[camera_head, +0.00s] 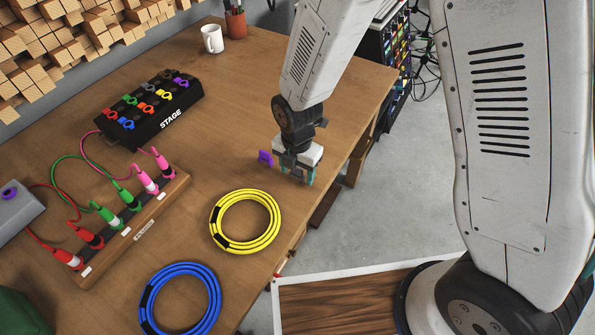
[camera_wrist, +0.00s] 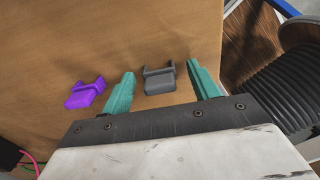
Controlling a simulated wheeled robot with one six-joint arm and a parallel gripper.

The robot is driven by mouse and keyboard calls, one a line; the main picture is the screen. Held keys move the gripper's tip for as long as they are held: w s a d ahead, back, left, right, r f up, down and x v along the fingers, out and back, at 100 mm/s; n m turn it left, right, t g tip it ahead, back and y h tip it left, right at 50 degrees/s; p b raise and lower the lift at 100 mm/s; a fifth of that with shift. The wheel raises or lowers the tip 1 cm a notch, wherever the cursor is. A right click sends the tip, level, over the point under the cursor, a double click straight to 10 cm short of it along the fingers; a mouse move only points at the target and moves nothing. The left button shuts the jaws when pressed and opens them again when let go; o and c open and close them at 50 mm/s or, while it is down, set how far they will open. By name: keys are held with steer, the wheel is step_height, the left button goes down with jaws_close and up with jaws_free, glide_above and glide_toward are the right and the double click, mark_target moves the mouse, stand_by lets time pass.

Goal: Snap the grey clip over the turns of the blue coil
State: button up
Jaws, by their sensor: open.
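The grey clip (camera_wrist: 159,81) lies on the wooden table in the wrist view, between the two teal fingers of my gripper (camera_wrist: 163,90). A gap shows on each side of it, so the fingers are open and do not touch it. In the head view my gripper (camera_head: 297,175) is low over the table near its right edge, and the grey clip cannot be made out there. The blue coil (camera_head: 180,300) lies flat at the bottom of the head view, with black bands on its left side. It is well apart from my gripper.
A purple clip (camera_wrist: 85,92) lies just left of my gripper; it also shows in the head view (camera_head: 265,157). A yellow coil (camera_head: 245,222) lies between my gripper and the blue coil. The STAGE box (camera_head: 150,105), a plug strip (camera_head: 130,225) and a white mug (camera_head: 212,39) stand further left.

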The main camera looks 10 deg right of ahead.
steer(key=c, duration=1)
steer(key=shift+c, duration=0.2)
steer(key=shift+r, duration=0.1)
